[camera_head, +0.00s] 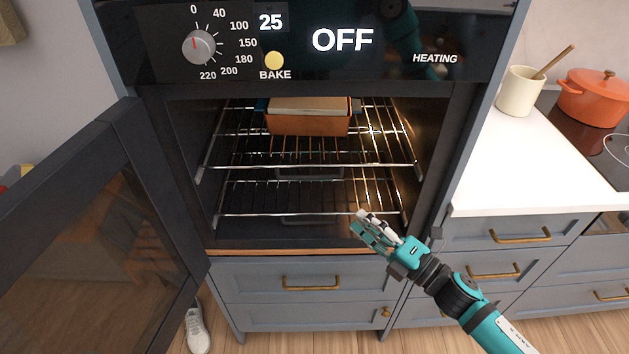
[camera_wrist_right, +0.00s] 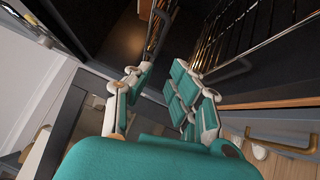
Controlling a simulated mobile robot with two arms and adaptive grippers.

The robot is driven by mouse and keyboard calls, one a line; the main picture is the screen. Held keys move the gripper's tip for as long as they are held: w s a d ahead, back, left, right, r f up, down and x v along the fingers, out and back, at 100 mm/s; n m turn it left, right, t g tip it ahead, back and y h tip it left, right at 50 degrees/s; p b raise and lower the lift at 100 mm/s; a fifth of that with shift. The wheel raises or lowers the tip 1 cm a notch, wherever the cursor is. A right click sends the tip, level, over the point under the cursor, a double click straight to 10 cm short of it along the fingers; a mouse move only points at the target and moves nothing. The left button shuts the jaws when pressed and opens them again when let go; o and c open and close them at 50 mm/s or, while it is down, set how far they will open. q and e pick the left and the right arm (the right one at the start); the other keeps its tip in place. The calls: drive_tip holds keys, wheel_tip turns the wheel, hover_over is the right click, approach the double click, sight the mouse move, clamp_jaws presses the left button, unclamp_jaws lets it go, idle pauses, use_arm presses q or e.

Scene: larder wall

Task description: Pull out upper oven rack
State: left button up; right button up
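The oven (camera_head: 185,150) is open. Its upper rack (camera_head: 240,167) is a wire shelf with a bright front bar, and a brown box-shaped item (camera_head: 308,124) sits toward its back. A lower rack (camera_head: 270,214) lies below. My right gripper (camera_head: 358,223) is in front of the oven opening, below the upper rack's front bar and near the right part of the lower rack's front. In the right wrist view the gripper (camera_wrist_right: 160,82) has its fingers apart with nothing between them; rack wires (camera_wrist_right: 235,35) show beyond. Contact with a rack cannot be told. My left gripper is not in view.
The oven door (camera_head: 95,220) hangs open on the left. Grey drawers (camera_head: 275,285) are below the oven. A white counter (camera_head: 520,160) on the right holds a cream pot (camera_head: 518,92); an orange pot (camera_head: 592,100) stands on the hob. A white shoe (camera_head: 197,330) is at lower left.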

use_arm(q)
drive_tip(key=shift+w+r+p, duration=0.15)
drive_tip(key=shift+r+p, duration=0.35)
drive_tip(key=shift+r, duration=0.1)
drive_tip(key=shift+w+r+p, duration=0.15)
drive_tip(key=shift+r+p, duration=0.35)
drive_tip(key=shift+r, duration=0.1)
use_arm(e)
drive_tip(key=x, duration=1.4)
drive_tip(key=shift+w+a, duration=0.15)
drive_tip(key=shift+w, duration=0.1)
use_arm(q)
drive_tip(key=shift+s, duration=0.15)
use_arm(e)
clamp_jaws()
